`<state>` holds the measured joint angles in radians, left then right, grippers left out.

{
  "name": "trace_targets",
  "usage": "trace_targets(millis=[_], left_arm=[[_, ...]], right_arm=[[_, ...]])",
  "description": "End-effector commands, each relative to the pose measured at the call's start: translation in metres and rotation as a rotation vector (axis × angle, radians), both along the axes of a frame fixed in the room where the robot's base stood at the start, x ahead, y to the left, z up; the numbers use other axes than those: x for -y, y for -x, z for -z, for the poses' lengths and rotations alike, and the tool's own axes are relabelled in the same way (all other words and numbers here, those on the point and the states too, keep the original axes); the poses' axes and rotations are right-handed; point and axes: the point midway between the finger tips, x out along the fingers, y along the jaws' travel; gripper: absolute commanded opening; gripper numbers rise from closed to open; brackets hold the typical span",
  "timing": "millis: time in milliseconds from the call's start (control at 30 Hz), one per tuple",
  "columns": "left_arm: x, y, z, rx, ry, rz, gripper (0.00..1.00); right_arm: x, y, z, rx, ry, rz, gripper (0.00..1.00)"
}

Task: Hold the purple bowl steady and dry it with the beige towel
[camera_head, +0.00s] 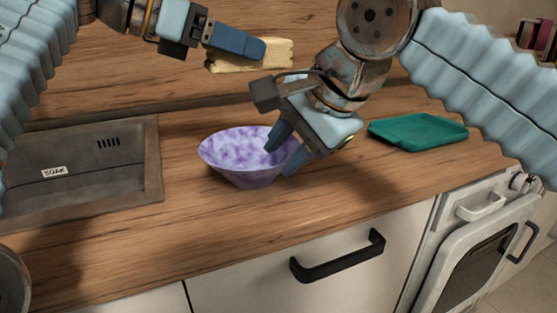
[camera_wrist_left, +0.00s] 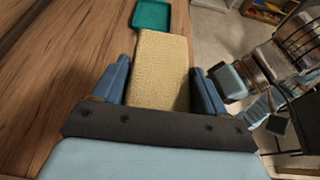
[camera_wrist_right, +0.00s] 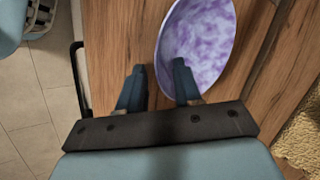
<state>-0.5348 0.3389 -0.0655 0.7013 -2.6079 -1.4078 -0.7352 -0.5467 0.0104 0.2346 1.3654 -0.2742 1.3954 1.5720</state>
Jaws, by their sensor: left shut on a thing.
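The purple and white mottled bowl (camera_head: 245,179) stands upright on the wooden counter. My right gripper (camera_head: 287,153) is open at the bowl's right rim, one finger over the inside and one outside. In the right wrist view the bowl (camera_wrist_right: 208,40) reaches between the fingers (camera_wrist_right: 158,85), with a visible gap at the rim. The beige towel (camera_head: 280,54), a folded block, is held in the air above and behind the bowl by my left gripper (camera_head: 255,48). In the left wrist view the towel (camera_wrist_left: 160,75) fills the space between the fingers.
A dark sink (camera_head: 85,165) with a label reading SOAK lies left of the bowl. A green tray (camera_head: 418,131) lies on the counter to the right. A drawer handle (camera_head: 338,258) sticks out below the front edge. The counter before the bowl is clear.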

Motion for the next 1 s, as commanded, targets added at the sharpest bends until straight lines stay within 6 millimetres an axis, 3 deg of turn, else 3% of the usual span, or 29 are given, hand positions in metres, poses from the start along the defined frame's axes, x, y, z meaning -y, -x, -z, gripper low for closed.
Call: trace_targets(millis=[233,600,833,1000], left_arm=[[0.000,0.000,-0.001,0.000,0.001,0.000,0.35],[0.000,0.000,0.000,0.000,0.001,0.000,0.35],[0.000,0.000,0.000,0.000,0.001,0.000,0.35],[0.000,0.000,0.000,0.000,0.001,0.000,0.35]], right_arm=[[-0.012,-0.015,0.027,-0.002,0.001,0.000,0.34],[-0.014,-0.018,0.032,0.001,0.001,0.001,0.34],[-0.014,-0.018,0.032,0.001,0.001,0.001,0.00],[-0.014,-0.017,0.032,0.001,0.001,0.001,0.00]])
